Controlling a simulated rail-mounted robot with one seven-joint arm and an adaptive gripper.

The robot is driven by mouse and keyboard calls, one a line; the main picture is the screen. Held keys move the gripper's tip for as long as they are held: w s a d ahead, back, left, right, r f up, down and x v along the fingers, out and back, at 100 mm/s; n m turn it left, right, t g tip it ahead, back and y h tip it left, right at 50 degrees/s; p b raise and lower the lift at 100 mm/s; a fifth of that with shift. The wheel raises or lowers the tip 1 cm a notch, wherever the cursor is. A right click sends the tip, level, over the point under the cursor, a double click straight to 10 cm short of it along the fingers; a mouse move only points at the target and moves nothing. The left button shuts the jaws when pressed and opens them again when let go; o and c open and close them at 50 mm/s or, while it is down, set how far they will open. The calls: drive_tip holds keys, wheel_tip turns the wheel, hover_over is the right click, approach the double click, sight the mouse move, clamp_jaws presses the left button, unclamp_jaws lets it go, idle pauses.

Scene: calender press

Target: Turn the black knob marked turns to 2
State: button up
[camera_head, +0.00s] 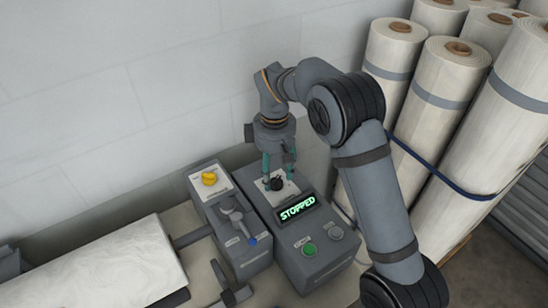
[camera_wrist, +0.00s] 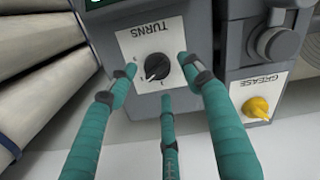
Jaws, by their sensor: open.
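The black turns knob (camera_wrist: 157,66) sits on a white plate marked TURNS (camera_wrist: 150,45), which appears upside down in the wrist view. The knob also shows in the head view (camera_head: 276,184), on top of the grey control box (camera_head: 318,252). A pale mark shows on the knob, but the numbers around it are too small to read surely. My gripper (camera_wrist: 158,73) has teal fingers and is open. Its fingertips spread around the knob, with no clear contact. In the head view my gripper (camera_head: 279,178) points down over the plate.
A display (camera_head: 297,208) on the box reads STOPPED. A green button (camera_head: 309,249) and a grey button (camera_head: 335,232) lie below it. A neighbouring box carries a yellow GREASE knob (camera_head: 209,179) and a lever (camera_head: 232,212). Wrapped rolls (camera_head: 440,90) stand at the right.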

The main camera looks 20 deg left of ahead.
wheel_tip(320, 180, up, 10)
drive_tip(key=shift+r, duration=0.15)
drive_tip(key=shift+s, duration=0.1)
idle(0.5)
wheel_tip(320, 180, down, 12)
drive_tip(key=shift+f, duration=0.15)
idle(0.4)
